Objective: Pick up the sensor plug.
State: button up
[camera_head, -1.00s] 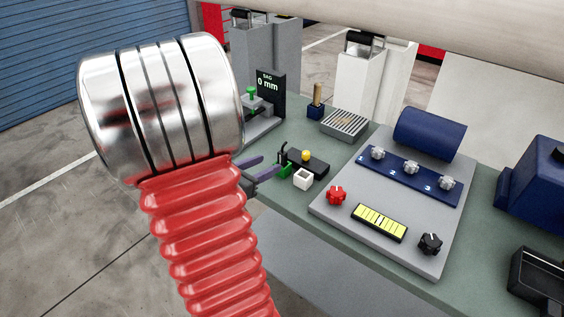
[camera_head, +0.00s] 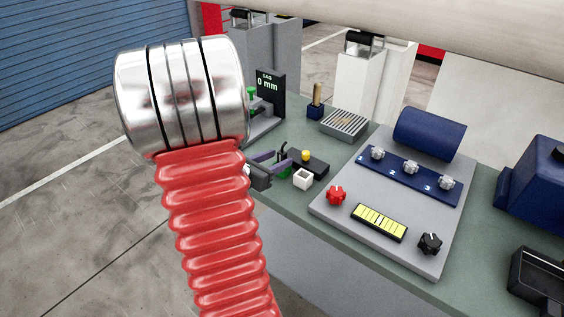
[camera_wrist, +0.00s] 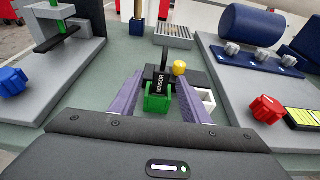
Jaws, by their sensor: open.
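The sensor plug (camera_wrist: 159,82) has a black body lettered SENSOR, a green block at its near end and a black stem at its far end. It sits on the green-grey bench top. In the head view the plug (camera_head: 284,171) is small and partly covered by my gripper. My gripper (camera_wrist: 160,86) is open, with its purple fingers on either side of the plug in the wrist view. Gaps show between fingers and plug there; I cannot tell the height of the fingertips. In the head view my gripper (camera_head: 278,161) reaches in from the left.
A black box with a yellow button (camera_wrist: 180,68) lies just behind and right of the plug. A white open cube (camera_wrist: 208,100) is close by the right finger. A grey control panel (camera_head: 330,211) stands to the right, a gauge stand (camera_head: 270,95) behind left.

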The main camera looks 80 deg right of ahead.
aim_at(280, 158)
jog(key=shift+x, duration=1.5)
jog(key=shift+c, duration=0.2)
grip_shut()
